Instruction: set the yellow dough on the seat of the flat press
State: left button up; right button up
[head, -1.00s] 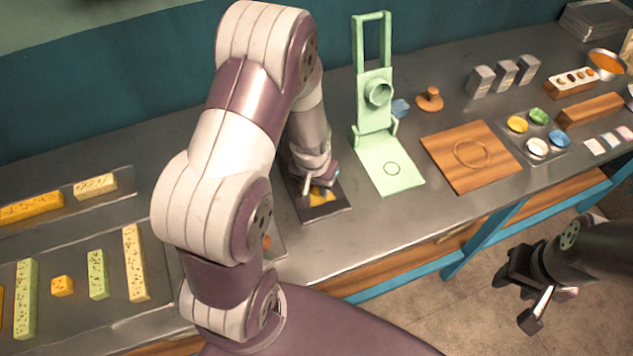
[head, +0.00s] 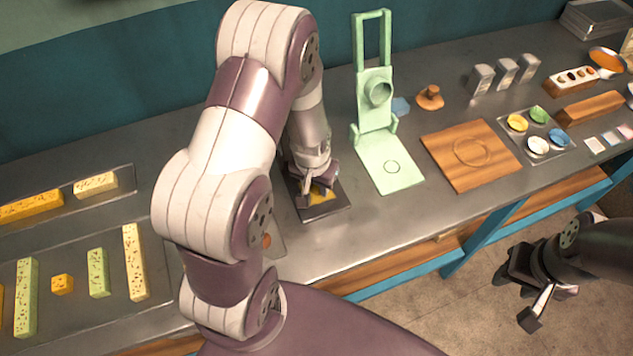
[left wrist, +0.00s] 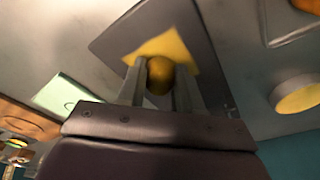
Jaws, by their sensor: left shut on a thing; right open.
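My left gripper (head: 325,184) is over a dark board (head: 326,211) at the middle of the counter. In the left wrist view my left gripper (left wrist: 161,88) is shut on the yellow dough (left wrist: 160,75), a small round ball between the fingers. Behind it a yellow patch (left wrist: 170,46) lies on the dark board. In the head view the ball cannot be made out clearly. The mint-green flat press (head: 374,130) stands to the right with its upper part upright. Its flat base bears a ring-marked seat (head: 391,167), which is empty. My right gripper (head: 521,292) is open and empty, off the counter's front.
A wooden board (head: 468,154) with a ring lies right of the press, with a wooden knob (head: 429,98) behind it. A tray of coloured bowls (head: 538,133) is further right. Patterned bars (head: 135,262) lie on trays at left.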

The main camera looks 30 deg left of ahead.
pick_arm(q)
jog(key=shift+f, duration=0.25)
dwell(0.7)
jog(key=o, duration=1.6)
jog(key=shift+r, duration=0.1)
notch_tip(320, 180, up, 7)
jog(key=p, duration=0.6)
